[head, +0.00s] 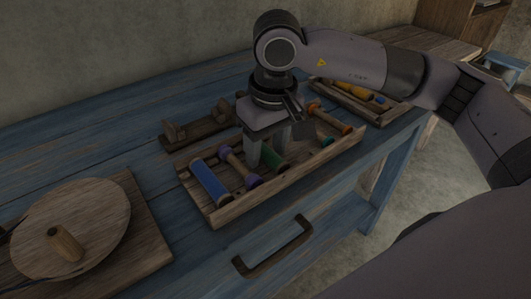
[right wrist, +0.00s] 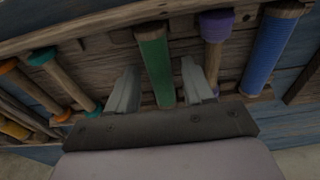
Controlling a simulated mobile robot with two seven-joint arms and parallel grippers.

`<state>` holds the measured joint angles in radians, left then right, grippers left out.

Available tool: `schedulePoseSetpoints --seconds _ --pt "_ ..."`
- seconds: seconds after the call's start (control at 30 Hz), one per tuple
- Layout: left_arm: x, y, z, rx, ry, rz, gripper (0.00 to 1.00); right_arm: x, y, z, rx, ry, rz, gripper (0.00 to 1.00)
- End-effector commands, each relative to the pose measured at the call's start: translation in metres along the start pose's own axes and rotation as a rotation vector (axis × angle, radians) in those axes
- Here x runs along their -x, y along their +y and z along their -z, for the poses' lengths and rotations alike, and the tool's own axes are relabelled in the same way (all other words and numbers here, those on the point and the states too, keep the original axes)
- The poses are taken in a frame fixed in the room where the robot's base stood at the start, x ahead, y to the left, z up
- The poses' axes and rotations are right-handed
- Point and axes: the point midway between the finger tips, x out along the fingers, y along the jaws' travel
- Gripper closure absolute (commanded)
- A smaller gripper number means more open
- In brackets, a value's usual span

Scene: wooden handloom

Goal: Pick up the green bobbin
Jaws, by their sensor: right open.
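My right gripper (head: 266,157) is open above the tray, pointing down, and partly hides the green bobbin in the head view. In the right wrist view the green bobbin (right wrist: 155,62) runs between the two open fingers (right wrist: 160,88), with a visible gap on each side. I cannot tell how far down the fingers reach beside it. My left gripper is not in view.
A blue bobbin (head: 209,181) lies at the tray's left end. A small wooden rack (head: 195,133) stands behind the tray. A second tray (head: 352,101) is at the back right. A round wooden disc with a peg (head: 92,222) is at the left. A drawer handle (head: 273,247) is on the front.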

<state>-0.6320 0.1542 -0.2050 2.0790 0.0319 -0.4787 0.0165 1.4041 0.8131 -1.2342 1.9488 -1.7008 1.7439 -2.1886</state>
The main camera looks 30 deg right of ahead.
Motion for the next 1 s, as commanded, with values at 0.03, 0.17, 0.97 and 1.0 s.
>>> schedulePoseSetpoints --seconds 0.03,0.17,0.97,1.0 --pt "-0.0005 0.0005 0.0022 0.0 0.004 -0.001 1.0 0.0005 0.0001 0.0002 0.0 0.001 0.0 0.48" --pt "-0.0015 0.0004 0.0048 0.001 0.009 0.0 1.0 0.0007 0.0001 0.0002 0.0 0.001 0.0 0.58" --pt "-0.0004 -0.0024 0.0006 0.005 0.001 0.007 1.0 0.0012 -0.0002 0.0002 0.0 0.001 0.001 1.0" --pt "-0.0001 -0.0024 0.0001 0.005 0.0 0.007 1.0 0.0017 -0.0002 0.0004 0.0 0.001 0.001 1.0"
